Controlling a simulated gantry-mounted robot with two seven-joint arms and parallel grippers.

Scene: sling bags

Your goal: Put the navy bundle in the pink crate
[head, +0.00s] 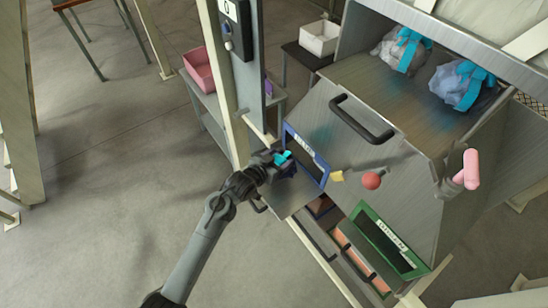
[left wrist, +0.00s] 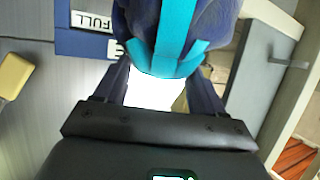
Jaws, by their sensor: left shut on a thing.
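My left gripper (head: 277,160) is in the middle of the head view, beside the blue-framed panel. It is shut on the navy bundle. The navy bundle (left wrist: 214,22) has wide teal straps and fills the top middle of the left wrist view, between my two fingers (left wrist: 163,80). In the head view little more than its teal strap (head: 283,158) shows; my gripper hides much of the rest. The pink crate (head: 199,70) is on a grey shelf unit at the upper left, beyond a post and apart from my gripper. My right gripper is not in view.
A cream post (head: 222,85) and grey control column stand between my gripper and the pink crate. A metal cabinet has a black handle (head: 361,119), red knob (head: 371,181) and green-framed panel (head: 388,240). Two strapped bundles (head: 402,50) lie above. A white crate (head: 320,37) stands behind.

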